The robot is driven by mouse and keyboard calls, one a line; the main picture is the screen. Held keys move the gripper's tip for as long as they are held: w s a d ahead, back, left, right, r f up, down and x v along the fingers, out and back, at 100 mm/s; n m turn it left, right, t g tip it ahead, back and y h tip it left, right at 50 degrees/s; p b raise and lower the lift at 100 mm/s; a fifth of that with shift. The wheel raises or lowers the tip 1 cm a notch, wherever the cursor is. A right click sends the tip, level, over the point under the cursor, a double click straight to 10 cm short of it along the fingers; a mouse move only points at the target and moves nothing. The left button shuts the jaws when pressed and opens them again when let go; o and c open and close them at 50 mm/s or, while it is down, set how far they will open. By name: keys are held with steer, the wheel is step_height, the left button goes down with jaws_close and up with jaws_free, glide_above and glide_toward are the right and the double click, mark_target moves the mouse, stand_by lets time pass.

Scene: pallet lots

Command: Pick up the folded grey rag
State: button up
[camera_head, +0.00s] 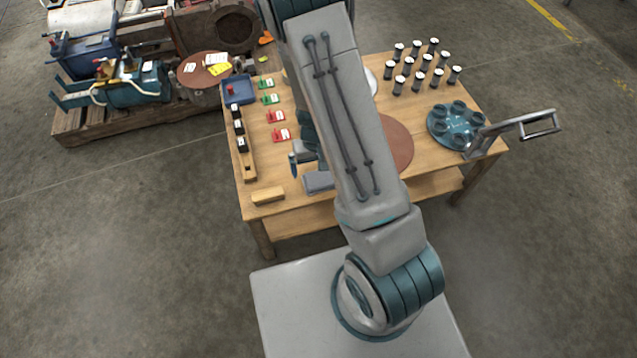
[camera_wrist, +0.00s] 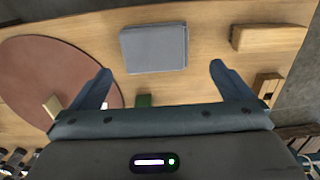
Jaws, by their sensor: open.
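The folded grey rag (camera_head: 318,182) lies flat near the front edge of the wooden table, partly behind my arm in the head view. In the wrist view the rag (camera_wrist: 153,48) shows whole, as a grey rectangle. My gripper (camera_wrist: 160,67) is open and empty, its two fingers spread wider than the rag, with the rag in the gap as seen from the wrist. In the head view my arm hides most of the gripper; one finger (camera_head: 293,165) shows just behind and left of the rag. I see no contact with the rag.
A wooden block (camera_head: 268,196) lies left of the rag, beside a long wooden rack (camera_head: 248,165). A round brown mat (camera_head: 397,145) is on the right. A small green thing (camera_wrist: 143,100) shows between the fingers. Black, white-topped cylinders (camera_head: 422,65) and a teal round holder (camera_head: 440,128) stand farther off.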

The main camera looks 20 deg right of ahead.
mark_target(319, 178)
steer(key=f+b, duration=0.1)
steer(key=f, duration=0.3)
steer(key=f+b, duration=0.1)
steer(key=f, duration=0.1)
steer(key=shift+s+d+f+b, duration=0.25)
steer(key=shift+b, duration=0.05)
steer(key=c, duration=0.9)
